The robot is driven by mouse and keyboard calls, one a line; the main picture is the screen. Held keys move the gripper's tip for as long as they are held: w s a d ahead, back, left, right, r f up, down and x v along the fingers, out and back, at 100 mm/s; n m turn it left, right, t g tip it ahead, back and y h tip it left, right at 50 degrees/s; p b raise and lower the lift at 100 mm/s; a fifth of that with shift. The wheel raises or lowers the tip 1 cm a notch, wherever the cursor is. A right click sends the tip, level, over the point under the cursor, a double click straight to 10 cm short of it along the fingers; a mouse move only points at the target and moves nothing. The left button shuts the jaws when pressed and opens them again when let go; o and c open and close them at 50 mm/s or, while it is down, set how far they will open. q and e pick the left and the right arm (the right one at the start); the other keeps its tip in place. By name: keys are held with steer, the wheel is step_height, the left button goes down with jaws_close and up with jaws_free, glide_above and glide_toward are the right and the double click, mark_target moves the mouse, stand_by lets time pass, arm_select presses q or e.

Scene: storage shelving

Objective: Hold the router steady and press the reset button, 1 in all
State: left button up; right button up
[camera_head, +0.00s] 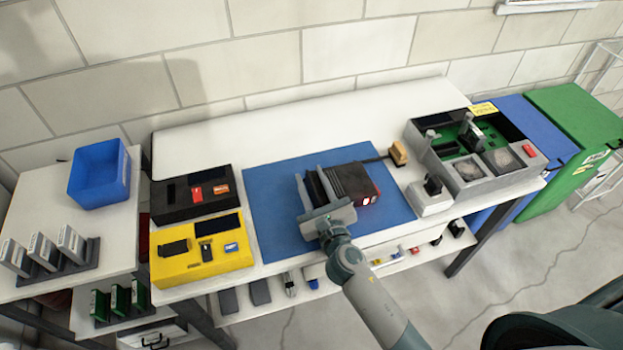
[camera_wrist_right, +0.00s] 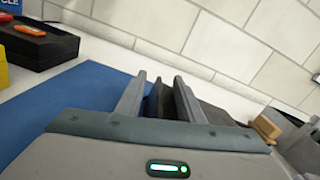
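The router (camera_head: 355,182) is a black box with a ribbed top and small red and white marks on its front face. It lies on the blue mat (camera_head: 265,205). My right gripper (camera_head: 314,186) reaches over the mat at the router's left part. Its two grey fingers stand apart with a narrow dark part between them, also in the wrist view (camera_wrist_right: 157,98). Whether they touch it is not clear. More of the dark body shows right of the fingers. I cannot make out a reset button. My left gripper is not in view.
A black tray (camera_head: 170,215) and a yellow tray (camera_head: 165,270) stand left of the mat. A grey case (camera_head: 500,182) with a green board, a small white block (camera_head: 428,203) and a tan block (camera_head: 398,153) stand right. Bare white table lies behind.

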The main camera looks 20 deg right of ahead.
steer(key=shift+c, duration=0.6)
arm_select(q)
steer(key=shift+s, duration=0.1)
arm_select(e)
jaws_close()
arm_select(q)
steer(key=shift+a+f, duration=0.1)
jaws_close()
arm_select(e)
steer(key=shift+s+f, duration=0.1)
steer(key=shift+f, duration=0.05)
